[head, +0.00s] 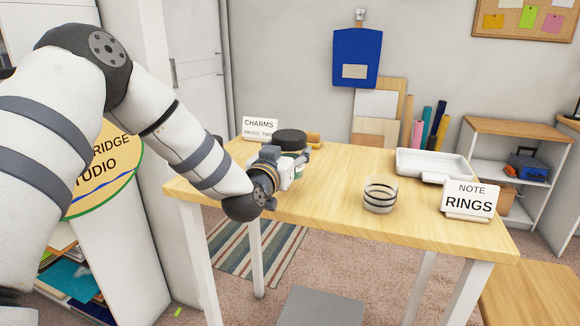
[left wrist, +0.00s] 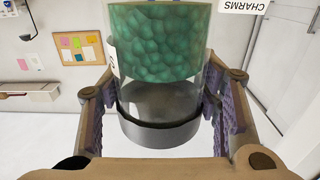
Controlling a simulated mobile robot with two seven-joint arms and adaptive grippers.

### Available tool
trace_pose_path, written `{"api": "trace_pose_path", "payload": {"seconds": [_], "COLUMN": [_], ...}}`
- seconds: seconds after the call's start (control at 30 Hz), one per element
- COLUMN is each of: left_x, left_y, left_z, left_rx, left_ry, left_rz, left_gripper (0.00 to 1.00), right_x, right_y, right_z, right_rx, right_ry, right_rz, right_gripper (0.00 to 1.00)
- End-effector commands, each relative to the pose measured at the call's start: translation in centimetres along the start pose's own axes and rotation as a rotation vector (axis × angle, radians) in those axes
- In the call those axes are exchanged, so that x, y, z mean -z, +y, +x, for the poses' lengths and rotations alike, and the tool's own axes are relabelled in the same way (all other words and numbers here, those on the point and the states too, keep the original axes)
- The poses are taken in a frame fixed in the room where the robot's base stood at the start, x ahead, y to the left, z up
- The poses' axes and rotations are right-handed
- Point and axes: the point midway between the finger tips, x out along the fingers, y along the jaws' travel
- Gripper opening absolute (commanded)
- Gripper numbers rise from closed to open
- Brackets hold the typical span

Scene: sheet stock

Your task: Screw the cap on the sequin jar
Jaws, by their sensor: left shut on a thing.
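The sequin jar (head: 300,172) is clear with green contents and stands near the table's far left part, mostly hidden behind my left gripper (head: 296,163). In the left wrist view the jar (left wrist: 158,45) shows large between the two fingers (left wrist: 163,85), with a clear empty band beyond the green filling. A dark round cap (head: 290,139) is at the jar's top; it shows as a dark grey ring (left wrist: 158,133) in the left wrist view. I cannot tell whether its thread is engaged. My right gripper is not in view.
A CHARMS sign (head: 260,128) stands behind the jar. A clear glass with dark bands (head: 380,194), a white tray (head: 430,162) and a RINGS sign (head: 470,198) stand to the right. The table (head: 335,185) is bare between the jar and the glass.

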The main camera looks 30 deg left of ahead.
Motion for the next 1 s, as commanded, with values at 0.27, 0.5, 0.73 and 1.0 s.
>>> {"api": "trace_pose_path", "payload": {"seconds": [0.27, 0.5, 0.73, 1.0], "left_x": [-2.2, -4.0, -4.2, -4.2], "left_y": [-0.2, -0.2, -0.2, -0.3], "left_z": [0.8, 0.8, 0.8, 0.7], "left_rx": [0.000, 0.000, 0.000, 0.001], "left_ry": [-0.007, 0.002, 0.002, 0.001], "left_rz": [0.002, 0.001, 0.001, 0.001], "left_gripper": [0.00, 0.00, 0.00, 0.77], "right_x": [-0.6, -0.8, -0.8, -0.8], "right_y": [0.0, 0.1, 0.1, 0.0], "right_z": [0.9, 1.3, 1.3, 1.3], "right_rx": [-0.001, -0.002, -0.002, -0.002], "right_ry": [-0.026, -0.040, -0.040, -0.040], "right_rz": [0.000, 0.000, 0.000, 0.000], "right_gripper": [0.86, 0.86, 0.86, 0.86]}}
